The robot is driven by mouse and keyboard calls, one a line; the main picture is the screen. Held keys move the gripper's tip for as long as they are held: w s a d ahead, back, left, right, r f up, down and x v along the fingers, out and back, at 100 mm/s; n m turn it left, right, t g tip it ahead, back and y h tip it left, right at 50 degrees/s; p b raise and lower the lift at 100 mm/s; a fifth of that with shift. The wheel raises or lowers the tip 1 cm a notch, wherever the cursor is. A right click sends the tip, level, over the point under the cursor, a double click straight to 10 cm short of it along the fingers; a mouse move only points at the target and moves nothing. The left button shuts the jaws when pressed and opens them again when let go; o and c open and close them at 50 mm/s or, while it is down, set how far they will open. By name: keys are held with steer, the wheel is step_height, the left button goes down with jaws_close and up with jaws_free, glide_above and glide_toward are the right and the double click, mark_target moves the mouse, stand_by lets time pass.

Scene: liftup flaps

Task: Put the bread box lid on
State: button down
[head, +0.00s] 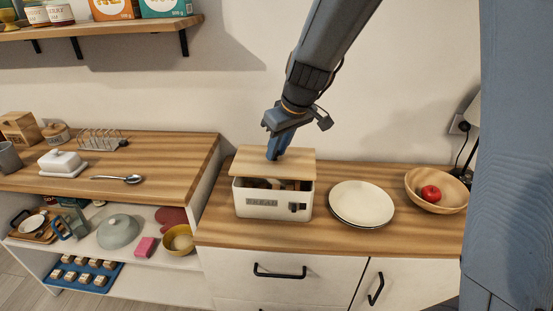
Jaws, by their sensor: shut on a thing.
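The bread box (262,206) is a white box with "BREAD" on its front and a dark latch at the front right. It stands on the wooden counter left of the plates. Its wooden lid (291,165) is tilted above the box and a little askew, with a gap at the front through which brown contents show. My gripper (275,154) is shut on the lid from above, near the middle. The grip point itself is small in this view. Whether the lid's rear edge touches the box cannot be told.
Stacked plates (361,204) and a wooden bowl (435,191) with a red apple (430,194) stand right of the box. A higher counter (170,170) on the left holds a butter dish, spoon and toast rack. A wall shelf (100,27) hangs at upper left.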

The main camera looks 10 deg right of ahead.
mark_target(277, 161)
steer(key=shift+f, duration=1.7)
steer(key=shift+f, duration=0.3)
steer(key=c, duration=1.6)
jaws_free()
steer(key=shift+o, duration=0.2)
steer(key=shift+r, duration=0.2)
steer(key=shift+r, duration=0.2)
steer(key=b+v, duration=0.2)
steer(key=v, duration=0.9)
steer(key=s+d+f+m+g+h, duration=0.1)
steer(key=s+d+f+m, duration=0.2)
steer(key=s+f, duration=0.4)
steer(key=s+d+f+m+g+h, duration=0.1)
steer(key=s+d+f+m, duration=0.2)
steer(key=s+d+f, duration=0.3)
steer(key=s+f, duration=0.1)
steer(key=s, duration=0.3)
steer(key=shift+s+d+m+g, duration=0.2)
steer(key=shift+s+m+g, duration=0.1)
steer(key=shift+g, duration=0.1)
